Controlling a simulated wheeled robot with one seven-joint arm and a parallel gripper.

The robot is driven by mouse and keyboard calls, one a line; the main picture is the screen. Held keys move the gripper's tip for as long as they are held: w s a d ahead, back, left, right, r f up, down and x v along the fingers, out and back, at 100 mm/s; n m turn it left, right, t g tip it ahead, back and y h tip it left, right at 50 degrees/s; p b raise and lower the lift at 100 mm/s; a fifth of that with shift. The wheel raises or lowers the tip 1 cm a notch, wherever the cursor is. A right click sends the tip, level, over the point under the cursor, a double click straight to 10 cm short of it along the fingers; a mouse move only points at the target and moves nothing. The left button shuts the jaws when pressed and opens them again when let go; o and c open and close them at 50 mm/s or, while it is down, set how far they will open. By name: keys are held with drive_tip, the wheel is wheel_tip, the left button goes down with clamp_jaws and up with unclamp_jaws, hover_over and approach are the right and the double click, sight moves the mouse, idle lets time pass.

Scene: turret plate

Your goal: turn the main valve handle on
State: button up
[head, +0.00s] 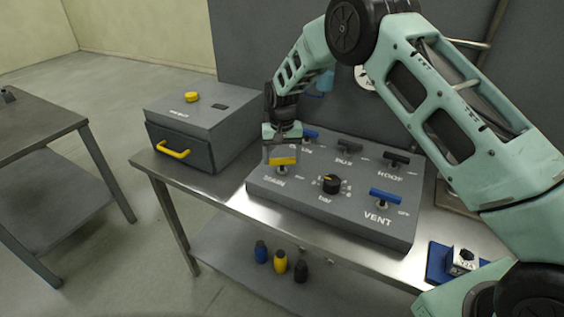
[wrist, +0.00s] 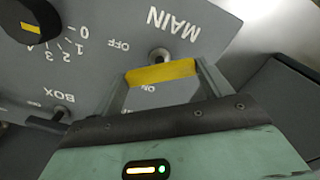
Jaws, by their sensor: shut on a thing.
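The main valve handle (head: 284,160) is a yellow bar on a short metal stem at the near left of the grey valve panel (head: 292,192). My gripper (head: 282,156) reaches down over it from above and is shut on it. In the wrist view the yellow handle (wrist: 160,72) lies between the two fingers of my gripper (wrist: 163,80). The stem shows just beyond it, beside the MAIN lettering. The OFF mark (wrist: 118,45) is left of the stem, and the ON mark (wrist: 149,88) shows between the fingers. My fingers hide part of the handle in the head view.
A grey box (head: 190,125) with a yellow pull stands left. Several small bottles stand on the lower shelf.

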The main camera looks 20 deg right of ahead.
sight(282, 159)
drive_tip(key=n+b, duration=0.2)
drive_tip(key=n, duration=0.3)
drive_tip(key=shift+n+b, duration=0.3)
drive_tip(key=n+b, duration=0.1)
drive_tip(key=n, duration=0.4)
drive_tip(key=shift+n, duration=0.4)
drive_tip(key=o, duration=1)
drive_tip(key=shift+r, duration=0.15)
wheel_tip(282, 159, up, 17)
drive_tip(key=b, duration=0.3)
drive_tip(key=shift+b, duration=0.35)
drive_tip(key=shift+r, duration=0.1)
